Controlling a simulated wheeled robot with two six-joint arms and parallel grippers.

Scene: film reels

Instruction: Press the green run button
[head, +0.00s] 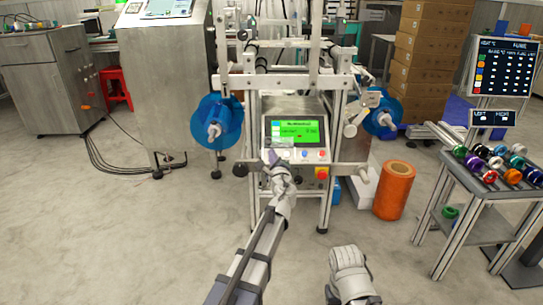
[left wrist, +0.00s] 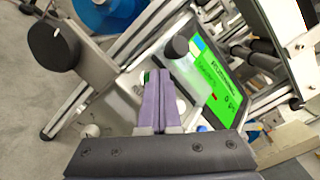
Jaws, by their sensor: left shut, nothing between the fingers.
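The machine's control panel (head: 297,153) stands ahead, below a lit green screen (head: 297,131). My left gripper (head: 272,158) is shut and empty at the panel's left end, under the screen. In the left wrist view its purple fingers (left wrist: 160,75) point at the panel. A small green spot, likely the green run button (left wrist: 147,76), shows right beside the fingertips, mostly hidden by them. I cannot tell whether they touch it. In the head view the gripper covers that spot. A blue button (head: 305,154) and a red button (head: 321,154) show farther right.
Black knobs flank the panel; one knob (left wrist: 176,46) is close to my fingers in the left wrist view. Blue reels (head: 218,121) hang on both sides of the machine. An orange roll (head: 394,190) and a cart of spools (head: 497,178) stand right.

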